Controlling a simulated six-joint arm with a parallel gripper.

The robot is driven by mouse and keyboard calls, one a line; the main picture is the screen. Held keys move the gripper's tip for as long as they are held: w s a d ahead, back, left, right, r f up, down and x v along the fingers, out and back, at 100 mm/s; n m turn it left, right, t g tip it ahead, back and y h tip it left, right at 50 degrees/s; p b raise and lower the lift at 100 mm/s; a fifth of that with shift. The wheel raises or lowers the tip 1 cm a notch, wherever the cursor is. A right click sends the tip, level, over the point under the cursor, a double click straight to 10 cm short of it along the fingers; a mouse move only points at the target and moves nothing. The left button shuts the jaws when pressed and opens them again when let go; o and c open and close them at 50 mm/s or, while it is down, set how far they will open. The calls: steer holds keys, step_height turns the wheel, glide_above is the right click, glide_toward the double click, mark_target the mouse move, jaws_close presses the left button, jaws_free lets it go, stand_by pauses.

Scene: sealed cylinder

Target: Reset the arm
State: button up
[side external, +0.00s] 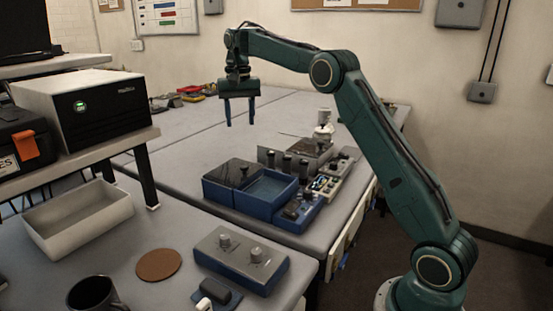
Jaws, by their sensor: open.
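My gripper (240,122) hangs fingers-down from my green arm, above the grey worktable (185,140). Its two blue fingers are apart with nothing between them. It is up in the air, above and behind the blue case (231,197). The case has a dark cover on its left part and an open blue compartment on its right. Several dark cylinders (287,163) stand upright beside the case, to its right.
A grey box with two knobs (241,258), a brown coaster (159,265), a dark mug (92,294) and a white bin (78,219) are on the front table. A shelf with a white-sided device (82,98) stands left.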

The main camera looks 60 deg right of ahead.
steer(key=shift+r, duration=0.1)
steer(key=s+a+r+n+t, duration=0.2)
steer(key=s+a+r, duration=0.3)
steer(key=s, duration=0.4)
steer(key=s+a+r+n+t, duration=0.1)
steer(key=s+a+r+n, duration=0.2)
steer(key=s+a, duration=0.45)
steer(key=s+a+f+n+t, duration=0.1)
steer(key=s+f, duration=0.4)
steer(key=s, duration=0.5)
steer(key=s+a+f+n+t, duration=0.1)
steer(key=s+a+f+n, duration=0.2)
steer(key=s, duration=0.7)
step_height(320, 180, down, 2)
steer(key=shift+a+f+t, duration=0.1)
steer(key=shift+a+t, duration=0.2)
steer(key=shift+a, duration=0.05)
